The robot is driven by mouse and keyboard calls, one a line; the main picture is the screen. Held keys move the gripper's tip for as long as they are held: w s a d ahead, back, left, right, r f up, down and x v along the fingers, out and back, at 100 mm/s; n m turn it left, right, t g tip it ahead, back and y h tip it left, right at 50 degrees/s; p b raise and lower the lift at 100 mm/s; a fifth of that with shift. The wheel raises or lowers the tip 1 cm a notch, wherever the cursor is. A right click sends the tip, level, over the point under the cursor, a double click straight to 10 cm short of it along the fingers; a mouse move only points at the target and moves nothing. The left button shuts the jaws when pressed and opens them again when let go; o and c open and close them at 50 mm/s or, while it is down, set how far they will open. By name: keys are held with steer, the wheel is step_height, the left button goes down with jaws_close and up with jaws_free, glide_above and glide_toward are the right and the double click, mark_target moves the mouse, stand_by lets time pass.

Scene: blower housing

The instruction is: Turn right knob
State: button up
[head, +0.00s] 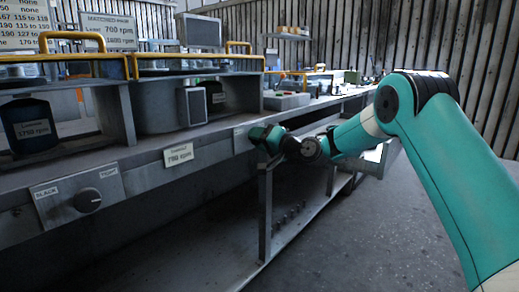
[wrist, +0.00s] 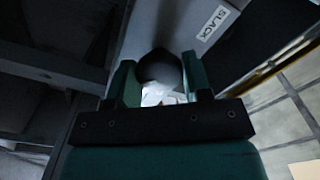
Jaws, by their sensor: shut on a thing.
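The right knob (wrist: 160,67) is a dark round knob between the two green fingers of my gripper (wrist: 160,84) in the wrist view. The fingers are shut on its sides. A white label reading SLACK (wrist: 213,24) is beside it on the grey plate. In the head view my gripper (head: 258,140) reaches the front edge of the bench from the right and hides the right knob. The left knob (head: 88,200) is black, with a light pointer mark, on a plate lettered SLACK and TIGHT, well to the left of my gripper.
The grey bench (head: 215,143) carries housings with yellow handles (head: 85,38). A tag reading 790 rpm (head: 178,154) hangs on its front edge, left of my gripper. A support post (head: 265,215) stands below my gripper. The floor at the right is clear.

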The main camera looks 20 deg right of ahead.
steer(key=shift+f+n+b, duration=0.2)
steer(key=shift+n+b, duration=2.3)
steer(key=shift+n, duration=0.3)
steer(key=o, duration=0.9)
steer(key=shift+r, duration=0.15)
steer(key=shift+s+d, duration=0.1)
steer(key=v, duration=1.7)
steer(key=shift+d, duration=0.1)
